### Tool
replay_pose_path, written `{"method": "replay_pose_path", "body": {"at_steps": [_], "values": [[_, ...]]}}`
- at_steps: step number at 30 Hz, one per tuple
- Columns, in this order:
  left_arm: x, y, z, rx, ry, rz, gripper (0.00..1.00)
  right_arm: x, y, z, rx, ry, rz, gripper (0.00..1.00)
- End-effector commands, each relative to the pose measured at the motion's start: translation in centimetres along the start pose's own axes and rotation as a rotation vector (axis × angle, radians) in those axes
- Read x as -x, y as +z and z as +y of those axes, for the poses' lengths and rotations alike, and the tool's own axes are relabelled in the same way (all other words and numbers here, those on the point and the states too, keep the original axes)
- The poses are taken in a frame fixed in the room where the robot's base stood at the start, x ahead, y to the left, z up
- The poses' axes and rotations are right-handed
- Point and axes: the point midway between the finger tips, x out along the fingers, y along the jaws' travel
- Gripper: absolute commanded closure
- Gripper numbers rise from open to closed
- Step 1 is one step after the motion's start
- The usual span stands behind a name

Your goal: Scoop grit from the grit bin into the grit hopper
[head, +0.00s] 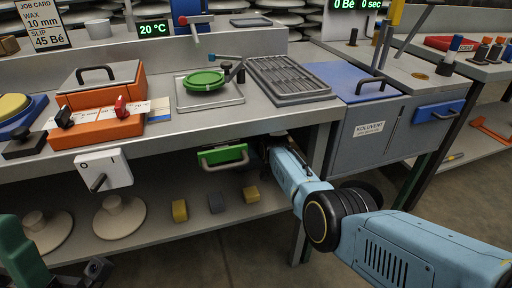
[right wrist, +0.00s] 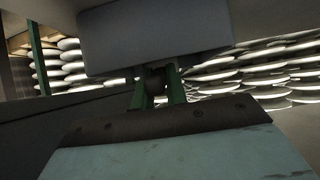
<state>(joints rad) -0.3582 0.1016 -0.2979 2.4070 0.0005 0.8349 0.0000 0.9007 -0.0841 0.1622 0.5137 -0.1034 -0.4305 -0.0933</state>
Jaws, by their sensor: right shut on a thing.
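My right arm reaches to the bench's front edge in the head view, and its gripper end is mostly hidden under the bench top. In the right wrist view my right gripper (right wrist: 158,92) has its green fingers shut on a small dark rounded piece (right wrist: 154,78), just under a plain grey box-like body (right wrist: 155,40). I cannot tell what the piece belongs to. A green-fronted drawer (head: 235,153) with a grey handle is beside the gripper end. My left gripper (head: 55,262) shows only in part at the lower left; its jaw state is unclear. I cannot clearly identify the grit bin or grit hopper.
On the bench stand an orange box (head: 103,88), a green round lid (head: 204,80) and a slatted grey tray (head: 290,75). A grey cabinet (head: 368,135) labelled KOLUVENT is at the right. Several small blocks and round discs lie on the lower shelf (head: 155,237).

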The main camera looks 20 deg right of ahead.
Motion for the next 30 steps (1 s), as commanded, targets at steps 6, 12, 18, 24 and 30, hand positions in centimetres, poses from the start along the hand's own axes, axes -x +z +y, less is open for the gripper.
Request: {"method": "replay_pose_path", "body": {"at_steps": [6, 12, 18, 24, 30], "values": [[0.0, 0.0, 0.0, 0.000, 0.000, 0.000, 0.58, 0.0, -0.1, 0.0, 0.000, 0.000, 0.001, 1.00], [-0.4, -0.1, 0.0, -0.001, -0.001, 0.000, 0.58, 0.2, -0.4, 0.0, 0.000, 0.000, 0.001, 1.00], [-1.4, -0.4, 0.0, 0.000, -0.001, 0.001, 0.58, 0.8, -1.3, 0.0, 0.000, 0.000, 0.001, 1.00], [-2.4, -0.7, 0.0, 0.000, 0.000, 0.001, 0.58, 1.4, -2.1, 0.0, 0.000, 0.000, 0.001, 1.00], [-3.3, -0.9, 0.0, 0.000, 0.000, 0.001, 0.58, 1.9, -2.9, 0.0, 0.000, 0.000, 0.001, 1.00]]}}
